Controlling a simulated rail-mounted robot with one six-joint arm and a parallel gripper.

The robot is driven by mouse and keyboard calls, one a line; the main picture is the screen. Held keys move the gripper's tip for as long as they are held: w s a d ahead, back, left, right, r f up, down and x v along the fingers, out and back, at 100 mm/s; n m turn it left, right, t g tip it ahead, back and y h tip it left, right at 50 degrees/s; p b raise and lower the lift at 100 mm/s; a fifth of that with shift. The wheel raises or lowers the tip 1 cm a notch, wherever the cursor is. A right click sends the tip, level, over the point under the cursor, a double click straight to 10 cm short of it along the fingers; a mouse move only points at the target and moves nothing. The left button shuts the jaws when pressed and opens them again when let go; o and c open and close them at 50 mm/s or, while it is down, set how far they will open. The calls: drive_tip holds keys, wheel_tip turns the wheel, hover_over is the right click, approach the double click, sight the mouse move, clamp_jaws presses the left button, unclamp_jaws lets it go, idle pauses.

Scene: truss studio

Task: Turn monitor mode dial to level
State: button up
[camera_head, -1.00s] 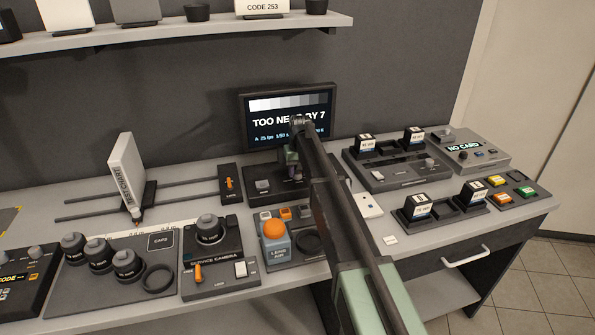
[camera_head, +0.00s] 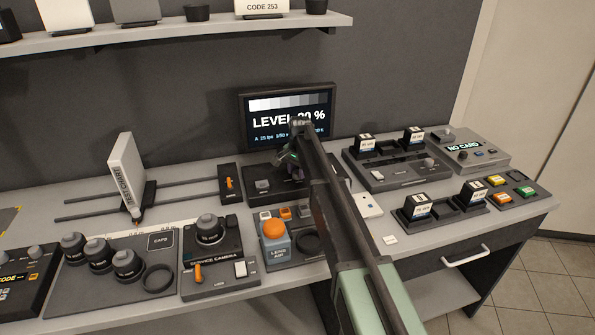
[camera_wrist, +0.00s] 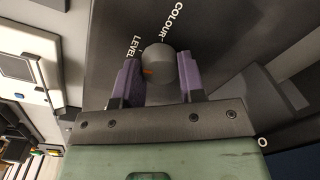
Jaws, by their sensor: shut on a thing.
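The monitor mode dial (camera_wrist: 160,62) is a round grey knob with an orange mark on its left side. The words LEVEL and COLOUR are printed around it; the mark is on the side where LEVEL is printed. My gripper (camera_wrist: 158,75) has its two purple fingers shut on the dial, one on each side. In the head view my gripper (camera_head: 291,158) is at the panel (camera_head: 262,187) under the monitor; my arm hides the dial there. The monitor (camera_head: 288,112) shows a line starting with LEVEL and ending in a percent sign, partly hidden by my arm.
A service camera panel (camera_head: 212,280) and a blue block with an orange dome (camera_head: 275,243) stand in front. Card stations (camera_head: 390,172) are on the right. A white test chart (camera_head: 127,172) stands on rails at left. A shelf (camera_head: 180,30) runs above.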

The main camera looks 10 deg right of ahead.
drive_tip(key=shift+m, duration=0.6)
drive_tip(key=o, duration=0.9)
wheel_tip(320, 180, up, 11)
drive_tip(key=p, duration=1.1)
drive_tip(key=s+n, duration=0.3)
drive_tip(key=s, duration=1)
drive_tip(key=s+f+n+b, duration=0.1)
drive_tip(key=s+n, duration=0.3)
drive_tip(key=s, duration=1)
drive_tip(key=s+n, duration=0.3)
drive_tip(key=s, duration=1.1)
drive_tip(key=shift+s+f+b, duration=0.1)
drive_tip(key=shift+f+b, duration=0.3)
